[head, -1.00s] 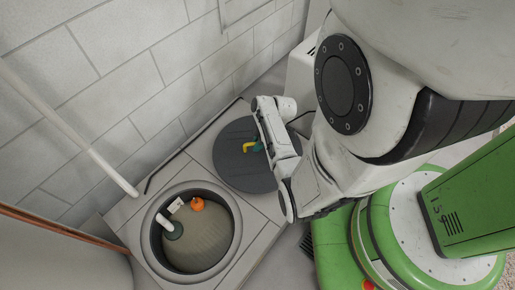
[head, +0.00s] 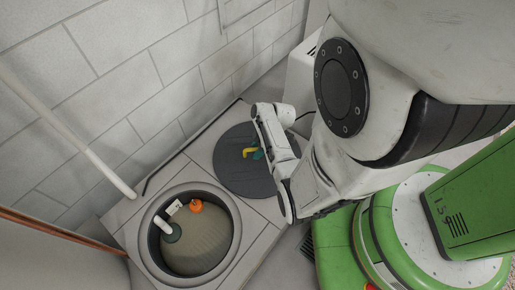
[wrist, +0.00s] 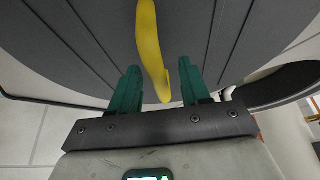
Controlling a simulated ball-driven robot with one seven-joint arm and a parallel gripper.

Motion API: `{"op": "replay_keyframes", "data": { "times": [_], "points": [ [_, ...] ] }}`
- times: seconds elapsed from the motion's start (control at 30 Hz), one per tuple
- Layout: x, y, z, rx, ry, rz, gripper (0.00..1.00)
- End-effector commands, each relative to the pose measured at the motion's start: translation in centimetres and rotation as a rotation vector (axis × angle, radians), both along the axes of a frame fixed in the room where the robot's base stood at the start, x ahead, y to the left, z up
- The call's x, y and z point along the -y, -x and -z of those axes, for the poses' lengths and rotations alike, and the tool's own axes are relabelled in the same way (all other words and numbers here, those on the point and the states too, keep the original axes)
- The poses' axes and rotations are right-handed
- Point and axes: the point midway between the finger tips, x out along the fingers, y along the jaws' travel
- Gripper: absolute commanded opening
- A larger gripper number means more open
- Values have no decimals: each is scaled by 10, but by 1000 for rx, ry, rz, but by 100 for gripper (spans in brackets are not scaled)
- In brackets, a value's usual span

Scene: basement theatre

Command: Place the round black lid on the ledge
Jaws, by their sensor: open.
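The round black lid (head: 232,178) lies flat, apparently on the grey ledge (head: 255,228) beside the open round pit. Its yellow handle (head: 249,152) stands up near its middle. In the wrist view the lid (wrist: 80,40) fills the upper part, and the handle (wrist: 150,45) runs between the green fingers. My gripper (wrist: 160,68) is open, with a finger on either side of the handle and a visible gap at each side. In the head view my arm hides the lid's right side and most of my gripper (head: 256,153).
The open pit (head: 236,240) is left of and nearer than the lid, with an orange float (head: 196,206) and a white pipe (head: 163,223) inside. A block wall (head: 110,90) rises behind the ledge. A long white pipe (head: 110,175) slants down at the left.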

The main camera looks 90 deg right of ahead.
Motion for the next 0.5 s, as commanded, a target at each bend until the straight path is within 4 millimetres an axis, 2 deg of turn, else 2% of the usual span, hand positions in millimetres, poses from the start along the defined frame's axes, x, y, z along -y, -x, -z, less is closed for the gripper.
{"op": "replay_keyframes", "data": {
  "times": [0.17,0.27,0.5],
  "points": [
    [0,0,-5,0,0,0,46],
    [1,4,-15,0,2,1,46],
    [2,22,-61,0,2,0,46]
  ]
}}
